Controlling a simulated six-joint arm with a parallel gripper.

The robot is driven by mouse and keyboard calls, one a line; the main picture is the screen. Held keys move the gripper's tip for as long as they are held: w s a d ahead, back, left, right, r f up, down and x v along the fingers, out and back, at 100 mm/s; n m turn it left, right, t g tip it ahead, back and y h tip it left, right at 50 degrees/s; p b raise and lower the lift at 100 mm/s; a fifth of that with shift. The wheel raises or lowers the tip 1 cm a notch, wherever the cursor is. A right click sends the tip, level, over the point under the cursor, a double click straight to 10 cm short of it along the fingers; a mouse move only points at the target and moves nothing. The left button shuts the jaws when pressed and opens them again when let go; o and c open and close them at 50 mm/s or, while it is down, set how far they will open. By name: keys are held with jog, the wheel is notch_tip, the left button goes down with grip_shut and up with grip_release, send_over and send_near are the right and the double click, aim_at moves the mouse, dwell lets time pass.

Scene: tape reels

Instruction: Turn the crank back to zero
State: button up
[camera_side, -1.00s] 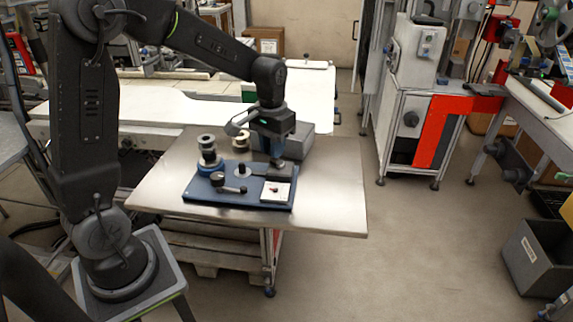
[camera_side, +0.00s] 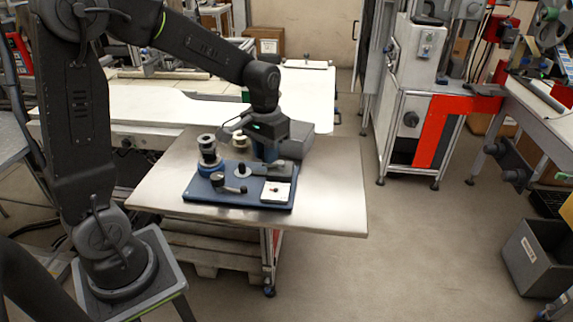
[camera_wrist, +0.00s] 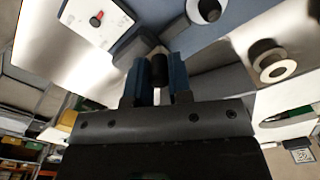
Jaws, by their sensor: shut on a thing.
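My gripper (camera_side: 268,153) is over the back edge of the blue board (camera_side: 225,202). In the wrist view its two blue fingers (camera_wrist: 158,72) are closed around the black crank knob (camera_wrist: 158,62). The knob stands beside a grey block (camera_wrist: 133,44), which also shows in the side view (camera_side: 281,171). The crank arm is mostly hidden by the fingers. A white dial plate (camera_side: 275,193) sits at the board's front right corner. Its red and black pointer (camera_wrist: 96,19) shows in the wrist view, but I cannot read its value.
A dark reel stack (camera_side: 207,150) stands at the board's back left, and a lever with a black knob (camera_side: 218,180) lies in front. A white disc with a post (camera_side: 242,172) sits mid-board. A cream reel (camera_wrist: 272,64) is behind. The metal table's right side (camera_side: 335,190) is clear.

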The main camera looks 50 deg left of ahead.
jog(key=shift+d, duration=0.2)
jog(key=shift+s+d, duration=0.25)
jog(key=shift+d, duration=0.3)
jog(key=shift+d, duration=0.7)
jog(key=shift+w, duration=0.1)
